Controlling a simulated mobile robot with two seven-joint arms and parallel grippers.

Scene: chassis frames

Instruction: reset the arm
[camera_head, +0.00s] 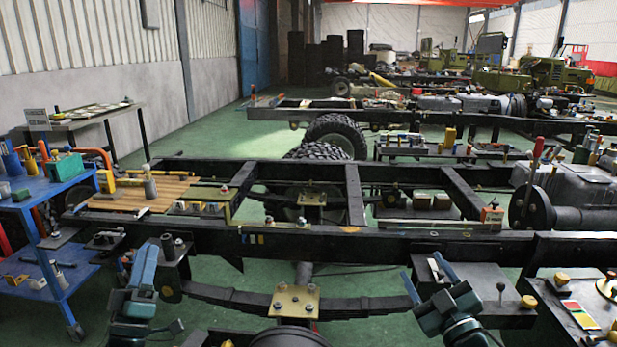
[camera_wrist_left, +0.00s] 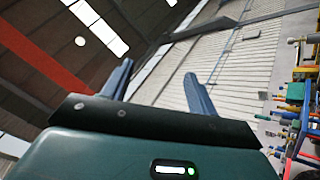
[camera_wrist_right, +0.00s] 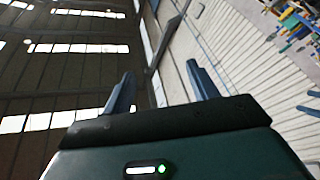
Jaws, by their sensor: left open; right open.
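My left gripper (camera_head: 144,268) is at the lower left of the head view, in front of the chassis frame (camera_head: 300,240). In the left wrist view its two blue fingers (camera_wrist_left: 158,70) stand apart with nothing between them. My right gripper (camera_head: 420,264) is at the lower right of the head view, also near the front rail. In the right wrist view its fingers (camera_wrist_right: 160,70) are spread and empty. Both wrist views look up toward the roof and a wall.
A blue cart (camera_head: 40,190) with tools stands at the left, beside a wooden slatted board (camera_head: 130,200) on the frame. A side shelf (camera_head: 470,285) and a dark tray (camera_head: 560,290) lie near my right gripper. Green floor (camera_head: 215,135) is open behind.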

